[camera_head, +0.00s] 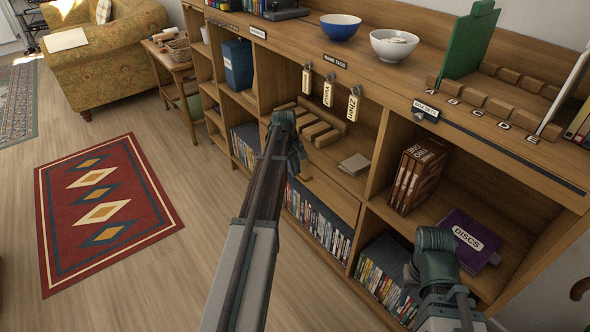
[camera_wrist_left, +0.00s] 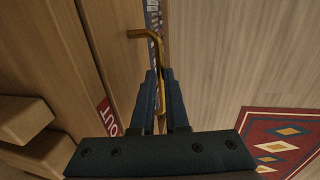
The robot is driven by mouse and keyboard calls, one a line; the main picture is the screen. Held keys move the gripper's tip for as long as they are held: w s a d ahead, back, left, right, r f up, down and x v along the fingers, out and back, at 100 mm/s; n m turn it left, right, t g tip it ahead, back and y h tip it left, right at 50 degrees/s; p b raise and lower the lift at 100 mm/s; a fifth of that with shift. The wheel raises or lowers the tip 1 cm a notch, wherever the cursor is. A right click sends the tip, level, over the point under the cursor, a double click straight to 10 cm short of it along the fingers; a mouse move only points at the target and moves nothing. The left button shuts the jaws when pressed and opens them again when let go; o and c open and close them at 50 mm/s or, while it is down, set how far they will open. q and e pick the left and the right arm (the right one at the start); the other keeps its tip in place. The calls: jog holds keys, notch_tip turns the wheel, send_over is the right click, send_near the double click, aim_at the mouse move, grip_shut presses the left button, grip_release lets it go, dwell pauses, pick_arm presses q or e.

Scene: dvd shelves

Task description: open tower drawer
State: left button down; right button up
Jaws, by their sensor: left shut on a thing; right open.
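In the left wrist view, my left gripper (camera_wrist_left: 160,80) is shut on a thin bent brass handle (camera_wrist_left: 148,35). My right gripper (camera_head: 434,245) is by the lower right shelf, away from the handle. Its jaws are mostly hidden, with nothing seen held.
The wooden shelf unit (camera_head: 400,115) holds rows of discs, boxed sets (camera_head: 418,175) and a purple "DISCS" case (camera_head: 470,240). Blue (camera_head: 340,26) and white (camera_head: 394,46) bowls stand on top. Name tags (camera_head: 328,90) hang at its front. The floor left, with a red rug (camera_head: 105,210), is clear.

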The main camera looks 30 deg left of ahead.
pick_arm(q)
jog(key=s+a, duration=0.3)
jog(key=s, duration=0.6)
jog(key=s+a, duration=0.4)
jog(key=s, duration=0.5)
jog(key=shift+a, duration=0.2)
jog(key=c, duration=0.9)
grip_release()
jog(key=shift+r, duration=0.1)
jog(key=r+p, duration=0.4)
jog(key=s+r+p, duration=0.1)
jog(key=r+p, duration=0.4)
jog(key=s+a+r+p, duration=0.1)
jog(key=r+p, duration=0.3)
jog(key=shift+s+r+p, duration=0.15)
jog(key=shift+r+p, duration=0.05)
jog(key=shift+p, duration=0.1)
